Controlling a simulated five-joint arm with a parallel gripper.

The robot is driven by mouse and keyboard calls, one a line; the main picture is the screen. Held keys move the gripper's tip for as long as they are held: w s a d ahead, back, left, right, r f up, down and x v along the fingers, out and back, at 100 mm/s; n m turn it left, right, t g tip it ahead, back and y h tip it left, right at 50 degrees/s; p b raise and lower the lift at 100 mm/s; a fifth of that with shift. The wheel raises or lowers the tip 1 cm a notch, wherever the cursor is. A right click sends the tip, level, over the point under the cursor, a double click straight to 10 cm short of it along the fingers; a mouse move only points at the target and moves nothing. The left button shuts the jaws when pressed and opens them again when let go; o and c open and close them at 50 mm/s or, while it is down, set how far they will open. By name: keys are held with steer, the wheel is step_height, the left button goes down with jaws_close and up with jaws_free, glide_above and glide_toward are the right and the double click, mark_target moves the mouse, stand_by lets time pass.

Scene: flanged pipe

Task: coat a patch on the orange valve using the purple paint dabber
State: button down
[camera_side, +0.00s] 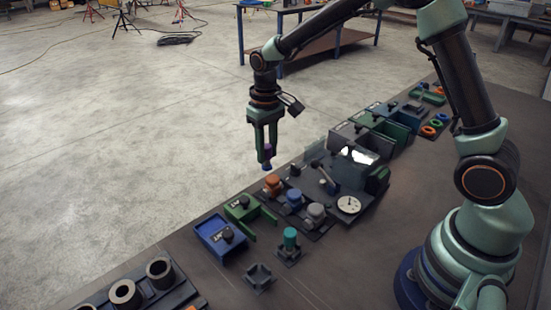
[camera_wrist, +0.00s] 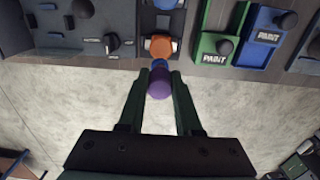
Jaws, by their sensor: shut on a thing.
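My gripper (camera_side: 266,156) is shut on the purple paint dabber (camera_side: 268,150) and holds it with its blue tip down. In the wrist view the purple dabber (camera_wrist: 159,86) sits between my fingers (camera_wrist: 156,78), its blue tip (camera_wrist: 159,64) toward the orange valve. The orange valve (camera_side: 272,183) is at the near end of a row on the dark panel; it also shows in the wrist view (camera_wrist: 160,45). In the side view the dabber tip is above the valve, with a small gap. In the wrist view they nearly overlap.
A blue valve (camera_side: 294,196) and a grey valve (camera_side: 316,210) stand beside the orange one. A green paint box (camera_side: 243,211) and a blue paint box (camera_side: 218,237) are to the left. A teal dabber (camera_side: 290,239) stands near an empty square holder (camera_side: 259,277).

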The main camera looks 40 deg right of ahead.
steer(key=shift+f, duration=0.5)
steer(key=shift+s+f, duration=0.25)
steer(key=shift+f, duration=0.05)
steer(key=shift+w+f, duration=0.1)
steer(key=shift+w, duration=0.15)
steer(key=shift+r, duration=4.1)
